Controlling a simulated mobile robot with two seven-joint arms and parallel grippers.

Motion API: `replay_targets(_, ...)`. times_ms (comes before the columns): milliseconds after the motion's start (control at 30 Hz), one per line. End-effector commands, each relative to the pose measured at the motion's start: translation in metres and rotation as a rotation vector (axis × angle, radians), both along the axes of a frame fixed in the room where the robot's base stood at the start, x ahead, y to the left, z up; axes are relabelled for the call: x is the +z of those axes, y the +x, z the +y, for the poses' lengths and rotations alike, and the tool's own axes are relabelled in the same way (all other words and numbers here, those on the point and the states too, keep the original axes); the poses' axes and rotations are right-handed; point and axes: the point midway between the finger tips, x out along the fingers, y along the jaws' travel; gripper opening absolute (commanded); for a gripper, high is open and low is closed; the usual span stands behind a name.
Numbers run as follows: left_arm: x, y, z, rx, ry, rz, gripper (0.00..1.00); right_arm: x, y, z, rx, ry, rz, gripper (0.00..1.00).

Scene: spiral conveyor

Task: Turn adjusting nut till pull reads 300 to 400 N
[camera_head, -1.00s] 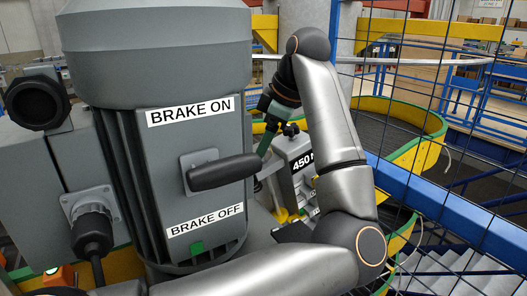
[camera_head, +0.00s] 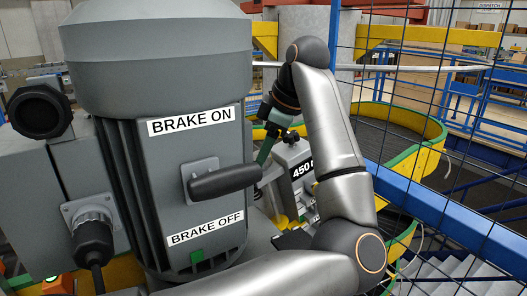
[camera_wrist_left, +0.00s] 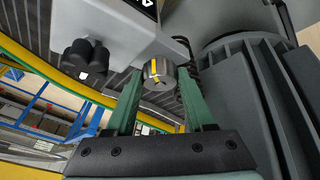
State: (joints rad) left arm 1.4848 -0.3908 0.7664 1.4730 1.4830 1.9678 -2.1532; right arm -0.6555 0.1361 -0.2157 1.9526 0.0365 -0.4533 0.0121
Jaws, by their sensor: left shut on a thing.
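My left gripper (camera_head: 265,150) reaches down from the bent arm, behind the brake lever, beside a grey box with a label beginning "450" (camera_head: 301,168). In the left wrist view, a round metal nut with a yellow stripe (camera_wrist_left: 158,72) sits between the green fingers of my left gripper (camera_wrist_left: 159,84), which is shut on it. The nut is at the grey box's edge (camera_wrist_left: 122,30). In the head view the nut is hidden, and the rest of the label is cut off by my arm. I cannot read a pull value in the wrist view. My right gripper is not in view.
A large grey motor (camera_head: 160,80) with a brake lever (camera_head: 225,182) between "BRAKE ON" and "BRAKE OFF" labels stands close on the left. A blue mesh fence (camera_head: 440,205) runs along the right. A black knob (camera_wrist_left: 85,60) is left of the nut in the wrist view.

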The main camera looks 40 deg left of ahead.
Motion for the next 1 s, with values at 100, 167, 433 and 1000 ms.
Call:
replay_targets(100,0.006,0.001,0.000,0.073,-0.023,0.011,0.00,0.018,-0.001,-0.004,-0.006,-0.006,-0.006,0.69)
replay_targets(167,0.007,0.001,0.001,0.126,-0.037,0.014,0.00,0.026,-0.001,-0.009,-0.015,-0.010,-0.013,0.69)
replay_targets(433,0.004,0.002,0.002,0.337,-0.091,0.029,0.00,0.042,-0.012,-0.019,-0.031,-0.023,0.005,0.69)
replay_targets(1000,0.000,0.003,0.002,0.379,-0.098,0.030,0.66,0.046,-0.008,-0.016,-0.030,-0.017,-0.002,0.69)
